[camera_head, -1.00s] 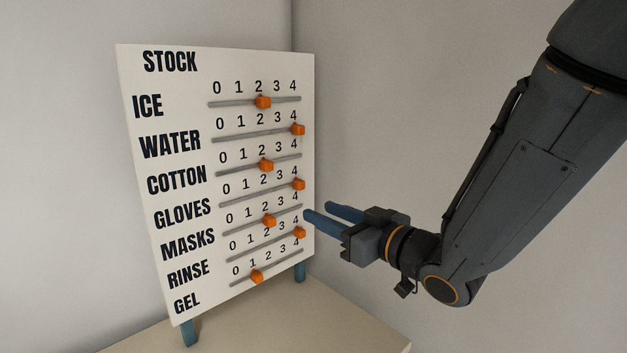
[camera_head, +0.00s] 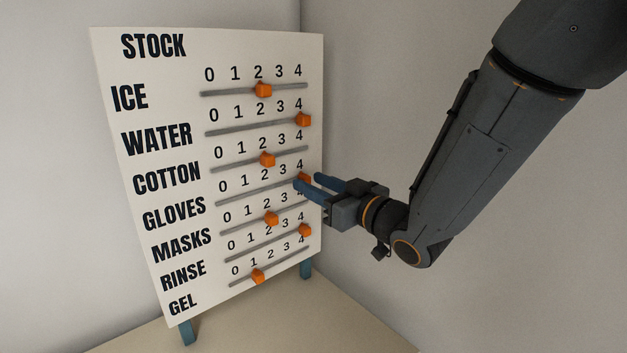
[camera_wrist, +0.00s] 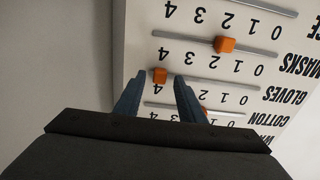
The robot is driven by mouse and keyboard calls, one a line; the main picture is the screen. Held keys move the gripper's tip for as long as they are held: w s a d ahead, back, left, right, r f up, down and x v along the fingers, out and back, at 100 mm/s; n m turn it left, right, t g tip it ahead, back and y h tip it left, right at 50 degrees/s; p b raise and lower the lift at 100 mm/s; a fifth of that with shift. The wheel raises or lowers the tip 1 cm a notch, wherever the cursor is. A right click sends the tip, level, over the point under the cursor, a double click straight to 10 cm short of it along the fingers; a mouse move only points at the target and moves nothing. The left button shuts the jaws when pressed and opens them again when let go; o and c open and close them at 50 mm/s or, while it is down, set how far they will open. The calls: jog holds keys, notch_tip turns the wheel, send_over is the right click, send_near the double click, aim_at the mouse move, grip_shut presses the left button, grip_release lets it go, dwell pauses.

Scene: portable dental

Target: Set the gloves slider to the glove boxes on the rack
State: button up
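The white STOCK board (camera_head: 160,75) has several labelled slider rows marked 0 to 4. In the GLOVES row, the orange gloves slider (camera_head: 305,178) sits at the right end, at 4; it also shows in the wrist view (camera_wrist: 160,75). My gripper (camera_head: 308,183) is open, its blue fingers pointing at this knob. In the wrist view the knob appears between the two fingertips, one on each side. I cannot tell whether they touch it. The near finger partly covers the knob in the head view. No rack or glove boxes are in view.
The masks slider (camera_head: 271,218) below and the cotton slider (camera_head: 267,160) above both sit at 2. The water slider (camera_head: 303,120) and rinse slider (camera_head: 305,230) sit at 4, near my gripper's side. The board stands on blue legs (camera_head: 307,267) on a beige tabletop (camera_head: 340,320).

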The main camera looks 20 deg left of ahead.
jog(key=shift+w+a, duration=0.15)
jog(key=shift+a, duration=0.15)
grip_shut()
